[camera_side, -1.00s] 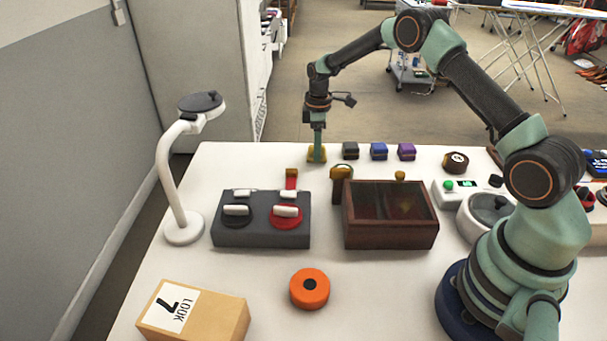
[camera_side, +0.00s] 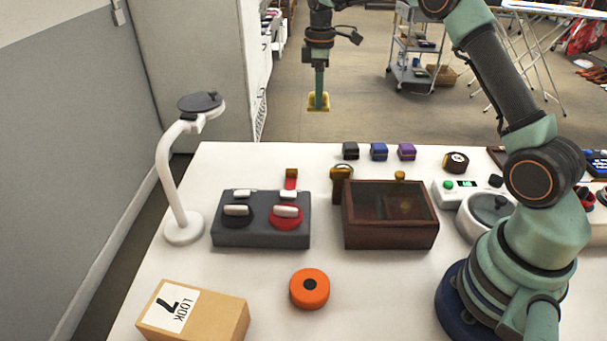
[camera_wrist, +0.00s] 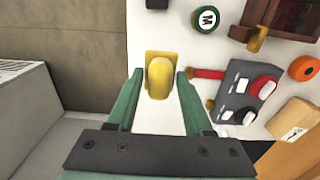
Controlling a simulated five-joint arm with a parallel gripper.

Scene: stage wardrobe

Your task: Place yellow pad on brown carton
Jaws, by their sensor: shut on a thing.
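The yellow pad (camera_side: 319,102) is held by my gripper (camera_side: 319,94), raised well above the far edge of the table. In the wrist view, the yellow pad (camera_wrist: 159,76) sits between the two green fingers of my gripper (camera_wrist: 158,80), which are shut on it. The brown carton (camera_side: 194,316) lies at the front left of the table, with a white label reading "LOOK 7" on its top. Its top looks clear apart from the label. The carton (camera_wrist: 297,136) also shows at the right of the wrist view.
A white lamp (camera_side: 183,228) stands at the left edge. A grey block with two dials (camera_side: 262,234) and a dark wooden box (camera_side: 390,235) stand mid-table. An orange roll (camera_side: 309,289) lies right of the carton. Several small pads (camera_side: 379,151) sit along the far edge.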

